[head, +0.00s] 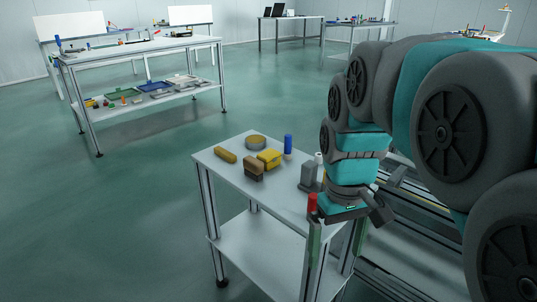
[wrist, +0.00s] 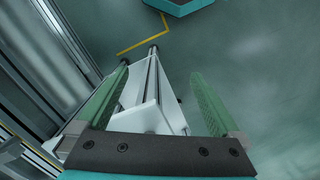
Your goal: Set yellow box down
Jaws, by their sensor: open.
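A small yellow box (head: 271,157) rests on the top of a white table (head: 279,190) in the head view, among other small items. My gripper, seen in the wrist view (wrist: 160,74), is open with its two green-lined fingers wide apart and nothing held between them. In the head view it hangs at the table's near right corner, well to the right of and nearer than the yellow box, pointing down. The wrist view shows a table corner and leg beyond the fingers, and no yellow box.
Around the yellow box are a brown box (head: 253,169), a yellow elongated item (head: 225,155), a round tin (head: 255,142) and a blue bottle (head: 288,144). A grey block (head: 308,176) and a red item (head: 312,203) stand nearer my gripper. The table's front middle is clear.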

